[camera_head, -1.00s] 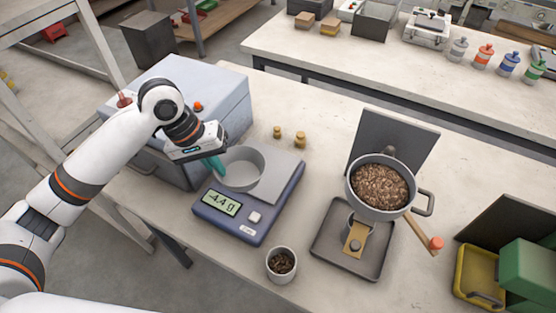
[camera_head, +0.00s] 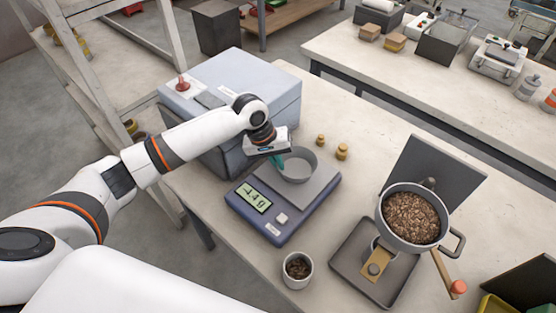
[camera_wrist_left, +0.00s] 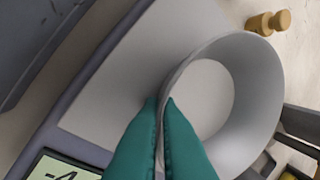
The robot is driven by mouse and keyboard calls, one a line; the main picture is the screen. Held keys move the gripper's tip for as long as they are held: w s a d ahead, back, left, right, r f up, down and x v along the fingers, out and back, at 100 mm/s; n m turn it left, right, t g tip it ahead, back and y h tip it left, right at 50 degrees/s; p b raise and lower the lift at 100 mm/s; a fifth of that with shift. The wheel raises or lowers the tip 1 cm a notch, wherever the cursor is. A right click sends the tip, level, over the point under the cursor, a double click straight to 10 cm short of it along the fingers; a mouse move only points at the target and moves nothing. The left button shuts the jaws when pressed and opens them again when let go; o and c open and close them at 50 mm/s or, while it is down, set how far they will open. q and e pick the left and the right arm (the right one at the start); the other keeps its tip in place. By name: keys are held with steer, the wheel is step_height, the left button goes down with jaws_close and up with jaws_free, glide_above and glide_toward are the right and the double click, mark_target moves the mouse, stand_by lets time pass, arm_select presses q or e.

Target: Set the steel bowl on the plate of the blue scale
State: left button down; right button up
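The steel bowl (camera_head: 298,166) is upright over the back part of the plate (camera_head: 312,194) of the blue scale (camera_head: 270,231). My left gripper (camera_head: 279,163) is shut on the bowl's near-left rim. In the left wrist view, the green fingertips (camera_wrist_left: 162,104) pinch the rim of the bowl (camera_wrist_left: 255,90), which looks empty. The plate (camera_wrist_left: 115,85) shows beside it. I cannot tell whether the bowl's base touches the plate. The scale display (camera_head: 254,198) seems to read -4.4 g. My right gripper is not in view.
Two brass weights (camera_head: 342,151) stand behind the scale. A cup of pellets (camera_head: 298,268) stands in front. A pot of pellets (camera_head: 412,218) on a stand is to the right. A large grey-blue box (camera_head: 250,90) is behind my left arm.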

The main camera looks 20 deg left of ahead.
arm_select(q)
steer(key=shift+f, duration=0.15)
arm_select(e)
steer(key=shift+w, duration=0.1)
arm_select(q)
steer(key=c, duration=1.6)
jaws_free()
steer(key=shift+c, duration=0.2)
steer(key=b+v, duration=0.1)
steer(key=v, duration=1.1)
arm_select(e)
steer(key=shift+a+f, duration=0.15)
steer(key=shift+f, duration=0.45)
